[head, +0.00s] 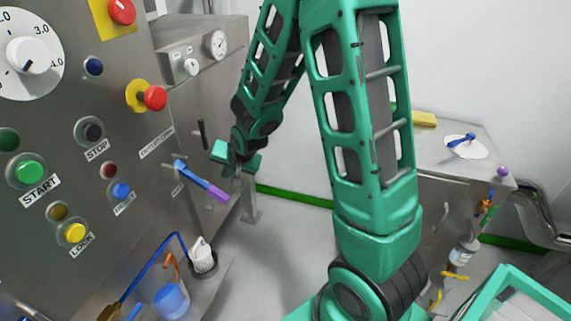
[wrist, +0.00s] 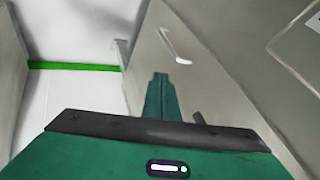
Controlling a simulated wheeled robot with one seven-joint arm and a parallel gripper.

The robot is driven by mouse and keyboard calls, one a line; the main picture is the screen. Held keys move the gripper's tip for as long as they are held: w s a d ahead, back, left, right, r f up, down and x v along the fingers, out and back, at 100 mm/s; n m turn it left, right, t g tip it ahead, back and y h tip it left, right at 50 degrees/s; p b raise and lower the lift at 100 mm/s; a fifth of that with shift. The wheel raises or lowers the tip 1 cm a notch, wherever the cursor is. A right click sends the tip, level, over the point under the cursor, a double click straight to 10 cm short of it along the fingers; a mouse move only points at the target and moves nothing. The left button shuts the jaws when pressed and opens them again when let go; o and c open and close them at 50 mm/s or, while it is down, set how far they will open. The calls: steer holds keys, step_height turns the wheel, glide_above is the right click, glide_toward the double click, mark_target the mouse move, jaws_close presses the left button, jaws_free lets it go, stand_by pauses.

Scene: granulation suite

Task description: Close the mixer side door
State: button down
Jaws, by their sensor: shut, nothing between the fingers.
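My gripper (head: 236,158) is low beside the grey metal cabinet side at centre left in the head view. Its fingers are shut and empty. In the wrist view my gripper (wrist: 160,80) points along a grey metal panel (wrist: 220,70), close to it; whether it touches cannot be told. This panel looks like the mixer side door. The head view shows a dark handle (head: 202,134) left of my gripper. How far the door stands open is unclear.
A blue and purple bar (head: 202,182) sticks out from the cabinet below my gripper. A control panel (head: 60,215) with several buttons fills the left. A bench (head: 432,150) with small items stands at the right. The floor (head: 290,235) between is clear.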

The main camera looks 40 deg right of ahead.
steer(key=s+d+r+g, duration=0.1)
steer(key=s+d+r, duration=0.2)
steer(key=s, duration=0.2)
steer(key=s+d+r+g+h, duration=0.1)
steer(key=s+d+r, duration=0.2)
steer(key=s, duration=0.3)
steer(key=s+d+r+n+g, duration=0.1)
steer(key=s+d+r, duration=0.1)
steer(key=s+d, duration=0.2)
steer(key=shift+s+d+r+h, duration=0.4)
steer(key=shift+s, duration=0.45)
steer(key=s+d+r+g, duration=0.1)
steer(key=s+r+g, duration=0.1)
steer(key=s, duration=0.7)
steer(key=s+d+r+g+y, duration=0.1)
steer(key=s+r+g, duration=0.1)
steer(key=s, duration=0.8)
steer(key=shift+s+d+n, duration=0.2)
steer(key=shift+d+n, duration=0.15)
steer(key=shift+n, duration=0.05)
steer(key=shift+r, duration=0.1)
